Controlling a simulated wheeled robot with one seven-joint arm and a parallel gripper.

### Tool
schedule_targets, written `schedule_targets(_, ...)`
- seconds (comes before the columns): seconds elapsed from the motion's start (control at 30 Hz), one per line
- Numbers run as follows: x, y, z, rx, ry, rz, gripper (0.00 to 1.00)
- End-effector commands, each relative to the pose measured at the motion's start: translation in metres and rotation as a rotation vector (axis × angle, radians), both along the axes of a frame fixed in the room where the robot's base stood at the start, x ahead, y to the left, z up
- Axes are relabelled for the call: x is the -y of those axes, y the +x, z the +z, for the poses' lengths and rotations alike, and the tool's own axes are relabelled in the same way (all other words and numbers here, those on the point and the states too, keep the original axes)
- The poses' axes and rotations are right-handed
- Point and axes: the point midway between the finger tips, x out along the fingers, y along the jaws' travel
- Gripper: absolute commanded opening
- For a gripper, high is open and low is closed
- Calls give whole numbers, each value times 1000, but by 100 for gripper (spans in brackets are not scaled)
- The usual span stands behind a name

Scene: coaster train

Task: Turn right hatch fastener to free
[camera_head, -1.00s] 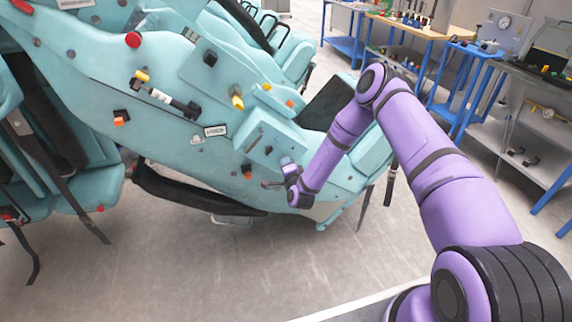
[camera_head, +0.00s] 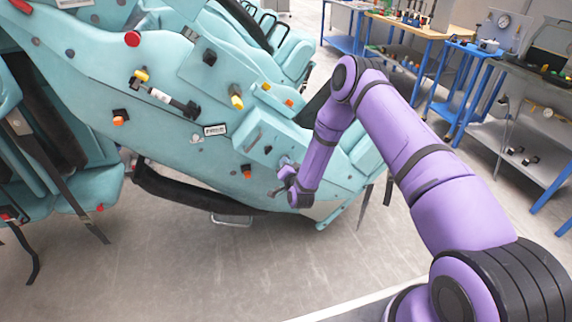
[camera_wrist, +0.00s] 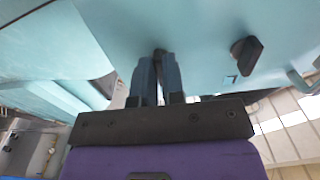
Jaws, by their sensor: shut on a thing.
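My gripper (camera_wrist: 158,82) is shut on a small dark fastener (camera_wrist: 160,53) on the turquoise coaster car in the wrist view. The fingers hide most of this fastener, so its angle cannot be told. In the head view my gripper (camera_head: 281,180) is against the lower side of the car (camera_head: 165,95), below a raised turquoise hatch box (camera_head: 266,138). The held fastener is too small to make out there.
Blue workbenches (camera_head: 462,75) stand at the back right. The grey floor (camera_head: 170,260) in front is clear.

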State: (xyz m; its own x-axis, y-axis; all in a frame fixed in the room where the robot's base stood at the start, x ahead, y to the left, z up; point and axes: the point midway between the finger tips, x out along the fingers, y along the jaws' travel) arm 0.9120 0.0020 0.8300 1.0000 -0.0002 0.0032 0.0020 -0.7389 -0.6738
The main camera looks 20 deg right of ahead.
Motion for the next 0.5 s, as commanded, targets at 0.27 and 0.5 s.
schedule_targets(0.27, -1, 0, -1, -2, -7, 2, 0)
schedule_targets(0.5, -1, 0, -1, -2, -6, 2, 28)
